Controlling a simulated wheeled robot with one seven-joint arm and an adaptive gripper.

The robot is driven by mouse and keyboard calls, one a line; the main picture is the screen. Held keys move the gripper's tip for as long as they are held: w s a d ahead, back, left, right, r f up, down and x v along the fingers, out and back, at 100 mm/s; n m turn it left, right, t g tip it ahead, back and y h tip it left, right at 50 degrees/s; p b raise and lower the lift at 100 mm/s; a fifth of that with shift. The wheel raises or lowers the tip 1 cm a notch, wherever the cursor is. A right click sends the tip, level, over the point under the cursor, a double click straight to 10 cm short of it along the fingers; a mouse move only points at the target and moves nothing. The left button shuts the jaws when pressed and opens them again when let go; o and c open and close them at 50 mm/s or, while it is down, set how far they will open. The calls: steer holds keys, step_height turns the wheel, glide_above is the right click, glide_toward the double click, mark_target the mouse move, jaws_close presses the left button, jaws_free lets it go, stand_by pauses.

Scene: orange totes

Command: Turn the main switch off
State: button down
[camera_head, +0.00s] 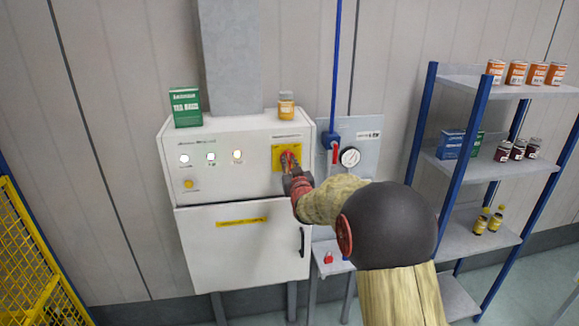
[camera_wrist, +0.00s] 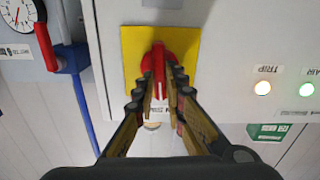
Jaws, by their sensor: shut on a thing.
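The main switch is a red rotary handle (camera_wrist: 158,62) on a yellow plate (camera_wrist: 130,50), at the upper right of a white control cabinet (camera_head: 235,165). In the head view the red handle (camera_head: 289,158) is partly hidden by my gripper (camera_head: 288,172). In the wrist view, which looks upside down, my gripper (camera_wrist: 160,80) has its two fingers on either side of the handle's grip, closed on it. A white mark shows on the handle between the fingers. The lower part of the plate's lettering is hidden by the fingers.
A green box (camera_head: 185,107) and an orange-labelled jar (camera_head: 286,105) stand on the cabinet top. Right of the cabinet are a red valve lever (camera_head: 335,152) on a blue pipe and a gauge (camera_head: 349,157). A blue-framed shelf (camera_head: 482,165) stands at the right. A yellow mesh fence (camera_head: 30,255) is at the left.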

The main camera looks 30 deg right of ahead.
steer(key=shift+w+a+f+n+b, duration=0.1)
steer(key=shift+f+n+b, duration=0.05)
steer(key=shift+n+b, duration=2.7)
steer(key=shift+s+a+f+n+b, duration=0.1)
steer(key=shift+a+n+b, duration=0.05)
steer(key=shift+n+b, duration=2.65)
steer(key=shift+w+a+f+n+b, duration=0.1)
steer(key=shift+f+n+b, duration=0.05)
steer(key=shift+n+b, duration=2.65)
steer(key=shift+n, duration=0.25)
steer(key=c, duration=2)
jaws_free()
steer(key=shift+o, duration=0.8)
